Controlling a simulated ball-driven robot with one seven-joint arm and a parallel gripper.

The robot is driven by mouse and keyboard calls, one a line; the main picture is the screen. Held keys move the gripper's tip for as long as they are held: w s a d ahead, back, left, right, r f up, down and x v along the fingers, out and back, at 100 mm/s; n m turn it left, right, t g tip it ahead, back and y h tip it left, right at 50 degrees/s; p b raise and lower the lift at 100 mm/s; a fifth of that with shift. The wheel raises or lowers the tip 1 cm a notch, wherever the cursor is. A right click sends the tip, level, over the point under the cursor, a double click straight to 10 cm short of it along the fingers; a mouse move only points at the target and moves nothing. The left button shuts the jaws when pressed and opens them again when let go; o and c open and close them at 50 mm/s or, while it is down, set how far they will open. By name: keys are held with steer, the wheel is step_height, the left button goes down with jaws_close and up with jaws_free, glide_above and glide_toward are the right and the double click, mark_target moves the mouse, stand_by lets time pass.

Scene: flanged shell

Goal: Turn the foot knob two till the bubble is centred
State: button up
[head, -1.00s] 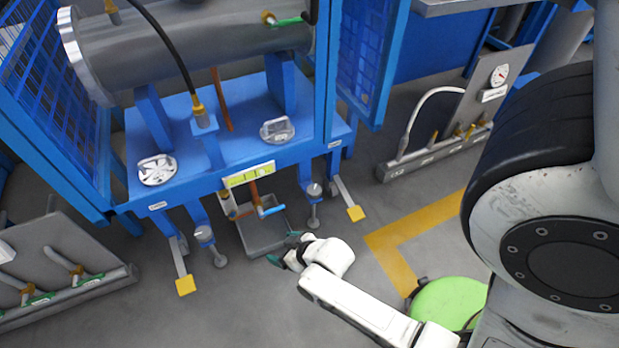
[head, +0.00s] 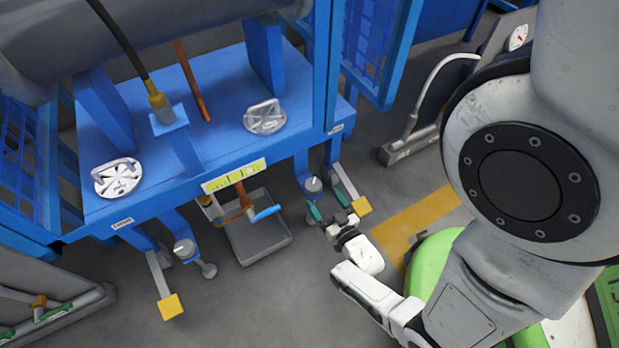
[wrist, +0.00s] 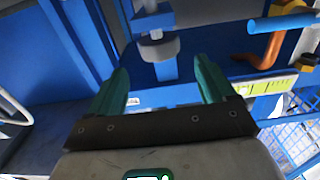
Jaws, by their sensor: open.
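The right foot knob (head: 313,185) is a grey cap on a blue leg under the right front of the blue frame. The left foot knob (head: 184,248) is a similar cap. I cannot read which is number two. My gripper (head: 328,205) is open and empty, with its teal fingers low beside the right foot. In the wrist view, a round grey piece (wrist: 153,50), apparently that foot's knob, shows beyond and between the open fingers (wrist: 161,80), apart from them. The yellow-green level vial (head: 233,176) is on the frame's front edge; its bubble is too small to place. It also shows in the wrist view (wrist: 270,87).
A grey tray (head: 262,243) stands on the floor between the feet, below a copper pipe with a blue-handled valve (head: 263,213). Yellow-ended bars (head: 361,206) stick out beside the feet. Yellow floor marking (head: 415,215) lies to the right. Floor in front is clear.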

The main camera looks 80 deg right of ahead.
mark_target(310, 180)
steer(key=b+x, duration=0.2)
steer(key=x, duration=0.7)
steer(key=shift+w, duration=0.1)
steer(key=c, duration=1)
steer(key=shift+o, duration=0.2)
steer(key=shift+r+m+g+h, duration=0.1)
steer(key=shift+m+g+h, duration=0.2)
steer(key=shift+g, duration=0.1)
